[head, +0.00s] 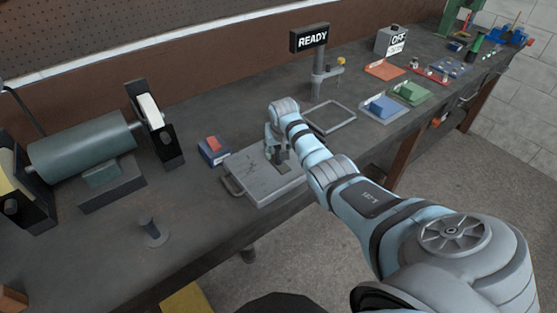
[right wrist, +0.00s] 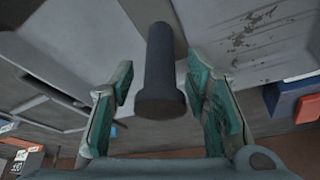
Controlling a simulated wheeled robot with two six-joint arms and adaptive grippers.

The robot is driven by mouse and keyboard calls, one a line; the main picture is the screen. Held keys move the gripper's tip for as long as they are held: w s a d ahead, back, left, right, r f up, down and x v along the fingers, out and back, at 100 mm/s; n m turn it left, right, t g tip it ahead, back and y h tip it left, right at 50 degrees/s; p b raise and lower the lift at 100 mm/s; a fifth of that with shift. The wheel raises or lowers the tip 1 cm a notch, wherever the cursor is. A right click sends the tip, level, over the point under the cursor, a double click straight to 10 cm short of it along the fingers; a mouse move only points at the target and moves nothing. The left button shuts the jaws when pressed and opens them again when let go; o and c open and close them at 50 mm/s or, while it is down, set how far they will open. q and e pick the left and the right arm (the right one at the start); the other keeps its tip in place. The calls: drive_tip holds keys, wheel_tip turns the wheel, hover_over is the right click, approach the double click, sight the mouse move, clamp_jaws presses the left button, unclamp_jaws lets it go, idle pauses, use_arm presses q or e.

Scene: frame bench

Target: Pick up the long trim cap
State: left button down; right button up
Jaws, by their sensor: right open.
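My right gripper (head: 281,164) is low over a grey, worn metal plate (head: 248,174) with a loop handle on the bench. In the right wrist view the gripper (right wrist: 165,105) is open. A dark grey cylinder with a wider round end (right wrist: 160,88) stands between its fingers, with a gap on both sides. In the head view its lower part shows as a dark shape under the gripper. Nothing marks any part as the long trim cap, so I cannot tell for sure whether this cylinder is it. My left gripper is not in view.
A red and blue box (head: 213,150) sits just left of the plate, and an empty rectangular frame (head: 343,127) lies to its right. A bench grinder (head: 85,147) and a short post (head: 151,231) stand left. A READY sign post (head: 318,84) and coloured trays (head: 411,93) are farther right.

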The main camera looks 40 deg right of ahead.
drive_tip(key=shift+f, duration=0.15)
clamp_jaws()
drive_tip(key=shift+w, duration=0.1)
